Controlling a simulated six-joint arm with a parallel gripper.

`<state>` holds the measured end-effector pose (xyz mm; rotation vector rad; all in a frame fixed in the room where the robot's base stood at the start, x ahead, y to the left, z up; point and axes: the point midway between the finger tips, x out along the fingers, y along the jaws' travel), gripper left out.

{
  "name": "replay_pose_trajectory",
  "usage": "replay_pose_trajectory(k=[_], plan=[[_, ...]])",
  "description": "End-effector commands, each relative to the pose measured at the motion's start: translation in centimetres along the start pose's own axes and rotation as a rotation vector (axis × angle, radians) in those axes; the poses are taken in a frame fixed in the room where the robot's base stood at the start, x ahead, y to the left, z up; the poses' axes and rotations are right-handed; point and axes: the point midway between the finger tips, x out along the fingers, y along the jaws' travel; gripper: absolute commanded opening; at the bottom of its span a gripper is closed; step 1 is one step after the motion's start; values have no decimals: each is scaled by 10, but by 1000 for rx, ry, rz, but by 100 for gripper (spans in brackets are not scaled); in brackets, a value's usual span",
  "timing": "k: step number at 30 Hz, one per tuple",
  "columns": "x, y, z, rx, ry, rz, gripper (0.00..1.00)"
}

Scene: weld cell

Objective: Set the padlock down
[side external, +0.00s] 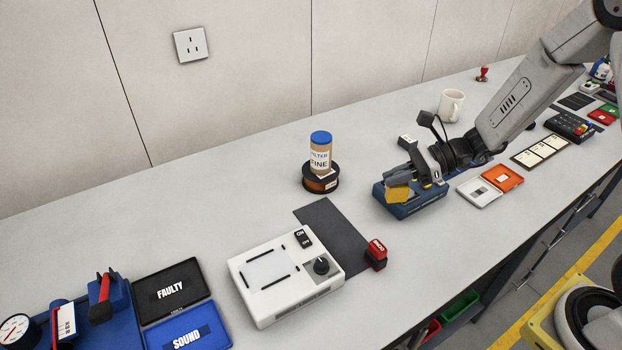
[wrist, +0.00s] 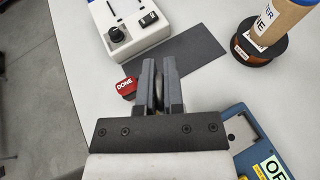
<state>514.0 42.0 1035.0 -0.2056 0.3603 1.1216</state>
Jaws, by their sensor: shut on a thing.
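The padlock (side external: 397,194) shows as a small brass-yellow body at the fingertips of my gripper (side external: 402,184) in the side view. The gripper is shut on it. In the wrist view the padlock (wrist: 158,90) is a thin brownish sliver between the two dark fingers (wrist: 160,75), mostly hidden by them. In the side view the padlock overlaps a blue box (side external: 415,206); I cannot tell whether they touch. In the wrist view the blue box (wrist: 228,165) lies to the right of the fingers.
A dark mat (side external: 335,225) lies left of the gripper, with a red DONE block (side external: 376,254) at its edge. A white switch box (side external: 268,272) stands in front. A spool (side external: 313,184) bears a blue-capped bottle (side external: 320,150). Bare bench lies between mat and blue box.

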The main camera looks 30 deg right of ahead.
Motion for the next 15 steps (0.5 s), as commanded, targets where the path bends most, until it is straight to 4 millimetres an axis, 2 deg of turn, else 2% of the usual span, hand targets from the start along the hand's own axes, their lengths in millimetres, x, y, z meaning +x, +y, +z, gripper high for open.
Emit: replay_pose_trajectory(k=[3, 15], plan=[[27, 11, 13, -18, 0, 37, 0], [106, 59, 52, -67, 2, 142, 0]])
